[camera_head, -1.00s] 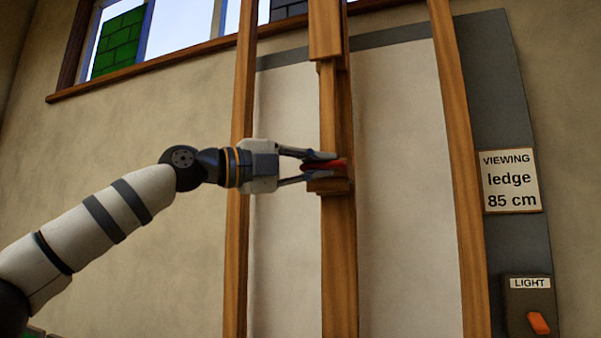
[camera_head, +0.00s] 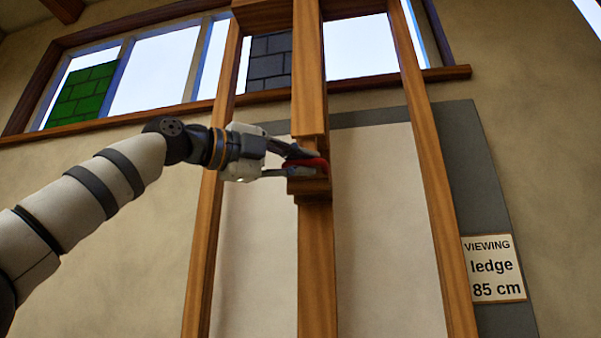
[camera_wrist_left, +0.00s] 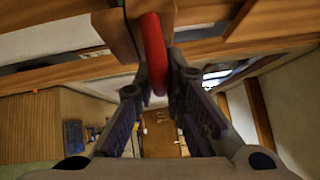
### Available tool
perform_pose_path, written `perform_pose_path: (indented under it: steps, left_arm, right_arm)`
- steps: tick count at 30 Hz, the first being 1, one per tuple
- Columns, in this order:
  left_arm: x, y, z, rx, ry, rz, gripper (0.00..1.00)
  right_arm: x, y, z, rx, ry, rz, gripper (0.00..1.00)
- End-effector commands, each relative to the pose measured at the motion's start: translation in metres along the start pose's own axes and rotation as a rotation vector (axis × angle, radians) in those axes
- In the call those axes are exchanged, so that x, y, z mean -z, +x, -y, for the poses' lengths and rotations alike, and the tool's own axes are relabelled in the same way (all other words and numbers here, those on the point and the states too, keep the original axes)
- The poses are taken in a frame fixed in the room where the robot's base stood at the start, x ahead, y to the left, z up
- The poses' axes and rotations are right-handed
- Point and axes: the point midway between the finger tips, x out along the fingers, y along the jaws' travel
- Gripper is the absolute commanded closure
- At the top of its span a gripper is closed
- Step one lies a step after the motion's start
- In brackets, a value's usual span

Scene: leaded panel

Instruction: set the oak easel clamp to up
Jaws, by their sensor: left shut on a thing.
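The oak easel stands against the wall, with a central oak mast (camera_head: 317,270) between two side posts. The clamp is a small oak block (camera_head: 309,187) with a red handle (camera_head: 311,163), sitting on the mast just below a larger upper oak block (camera_head: 308,95). A narrow gap shows between them. My left gripper (camera_head: 308,166) comes in from the left and is shut on the red handle. In the left wrist view the red handle (camera_wrist_left: 154,50) lies between the fingers, against oak. My right gripper is not in view.
A window with a green pane (camera_head: 82,95) and a grey pane (camera_head: 269,62) is behind the easel top, above a wooden sill. A sign reading "VIEWING ledge 85 cm" (camera_head: 493,268) is at lower right.

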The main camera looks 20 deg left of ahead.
Motion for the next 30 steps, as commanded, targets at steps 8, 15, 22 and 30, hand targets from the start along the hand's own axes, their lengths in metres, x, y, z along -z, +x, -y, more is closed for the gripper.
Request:
perform_pose_path:
  steps: [8, 15, 22, 30]
  left_arm:
    - [-0.001, -0.005, 0.010, 0.025, 0.004, 0.009, 0.80]
    - [-0.001, -0.004, 0.007, 0.018, 0.003, 0.006, 0.69]
    - [-0.001, -0.021, 0.006, 0.017, 0.003, 0.005, 0.69]
    - [0.000, -0.093, 0.006, 0.021, 0.003, 0.006, 0.69]
  right_arm:
    - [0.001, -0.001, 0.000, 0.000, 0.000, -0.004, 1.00]
    - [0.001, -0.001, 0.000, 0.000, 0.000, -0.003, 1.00]
    - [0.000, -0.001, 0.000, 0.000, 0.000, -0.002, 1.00]
    - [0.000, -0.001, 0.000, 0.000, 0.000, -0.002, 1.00]
